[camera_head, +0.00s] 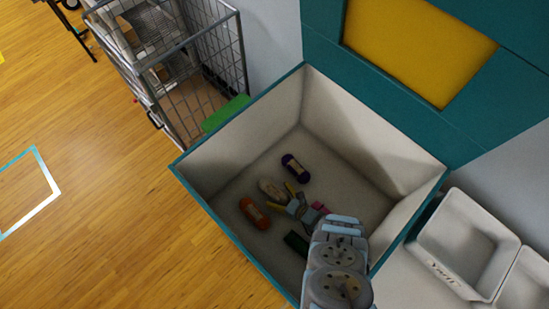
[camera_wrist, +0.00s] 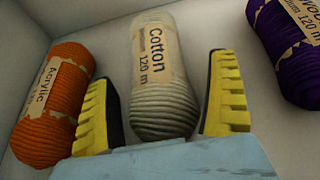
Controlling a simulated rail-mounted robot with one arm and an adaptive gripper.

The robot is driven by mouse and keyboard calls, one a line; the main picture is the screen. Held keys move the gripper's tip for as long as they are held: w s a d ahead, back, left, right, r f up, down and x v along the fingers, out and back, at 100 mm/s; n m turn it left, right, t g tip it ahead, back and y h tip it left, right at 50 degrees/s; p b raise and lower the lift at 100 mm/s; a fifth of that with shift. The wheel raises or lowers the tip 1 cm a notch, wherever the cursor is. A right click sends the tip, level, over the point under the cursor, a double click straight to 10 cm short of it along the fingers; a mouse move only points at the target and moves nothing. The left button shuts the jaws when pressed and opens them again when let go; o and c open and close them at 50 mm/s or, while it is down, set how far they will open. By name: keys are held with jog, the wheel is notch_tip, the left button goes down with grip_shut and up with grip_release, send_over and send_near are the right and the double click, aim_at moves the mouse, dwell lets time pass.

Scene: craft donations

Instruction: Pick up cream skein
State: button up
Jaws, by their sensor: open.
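The cream skein (camera_head: 270,190) lies on the floor of a deep white-lined bin, between an orange skein and a purple one. In the wrist view the cream skein (camera_wrist: 160,108) has a paper band reading "Cotton". My gripper (camera_head: 287,194) reaches down into the bin, its yellow fingertips close to the cream skein's near end. In the wrist view my gripper (camera_wrist: 165,105) is open, with one yellow finger on each side of the cream skein. Gaps show between the fingers and the yarn. The skein's near end is partly hidden by the gripper body.
The orange skein (camera_wrist: 48,110) is close beside the left finger; the purple skein (camera_wrist: 288,45) is farther off at the right. A dark green item (camera_head: 297,242) and a pink item (camera_head: 319,207) lie near my arm. The bin's teal-rimmed walls (camera_head: 235,116) surround everything.

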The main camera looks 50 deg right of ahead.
jog(key=shift+w+f, duration=0.2)
jog(key=shift+w, duration=0.25)
jog(key=c, duration=1.3)
jog(key=shift+r, duration=0.1)
